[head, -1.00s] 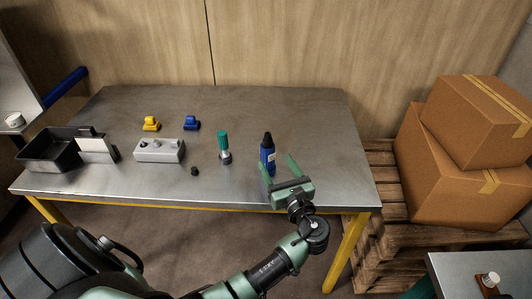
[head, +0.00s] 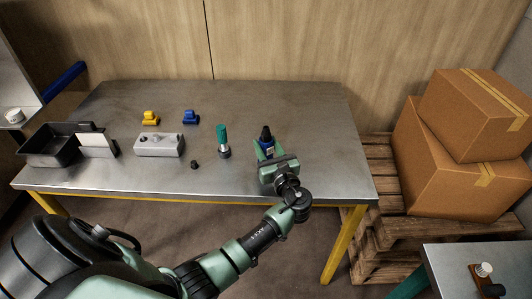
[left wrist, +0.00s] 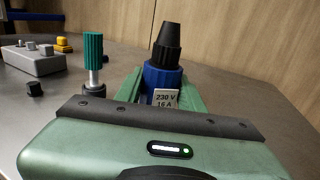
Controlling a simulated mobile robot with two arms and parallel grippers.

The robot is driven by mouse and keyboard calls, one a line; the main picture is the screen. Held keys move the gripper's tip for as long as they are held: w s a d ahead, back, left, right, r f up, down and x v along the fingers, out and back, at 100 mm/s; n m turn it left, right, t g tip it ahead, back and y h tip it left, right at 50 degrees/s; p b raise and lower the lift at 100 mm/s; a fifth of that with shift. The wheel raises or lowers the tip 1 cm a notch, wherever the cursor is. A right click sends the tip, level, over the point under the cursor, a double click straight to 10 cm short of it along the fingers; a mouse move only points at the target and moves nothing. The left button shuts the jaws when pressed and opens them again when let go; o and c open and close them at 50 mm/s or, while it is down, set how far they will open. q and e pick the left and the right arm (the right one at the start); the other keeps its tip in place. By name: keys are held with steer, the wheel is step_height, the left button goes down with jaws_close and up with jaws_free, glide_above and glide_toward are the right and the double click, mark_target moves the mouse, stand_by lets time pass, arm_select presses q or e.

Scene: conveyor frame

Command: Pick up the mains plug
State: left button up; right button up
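The mains plug (head: 266,137) is blue with a black tapered top and stands upright on the metal table. In the left wrist view the mains plug (left wrist: 164,70) has a white label reading "230 V 16 A". My left gripper (head: 270,147) is at the plug, with one green finger on each side of it. The fingers look spread as wide as before, and I see no clear grip. In the left wrist view the left gripper (left wrist: 161,88) has the plug between its fingers. The plug's lower part is hidden by the gripper. My right gripper is not in view.
A green-handled tool (head: 222,141) stands close to the left of the plug. A small black knob (head: 194,164), a grey control box (head: 159,145), yellow (head: 150,118) and blue (head: 190,117) parts and a black tray (head: 48,148) are farther left. The back right of the table is clear.

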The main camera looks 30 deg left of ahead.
arm_select(q)
jaws_close()
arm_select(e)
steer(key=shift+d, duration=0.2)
arm_select(q)
steer(key=shift+r, duration=0.1)
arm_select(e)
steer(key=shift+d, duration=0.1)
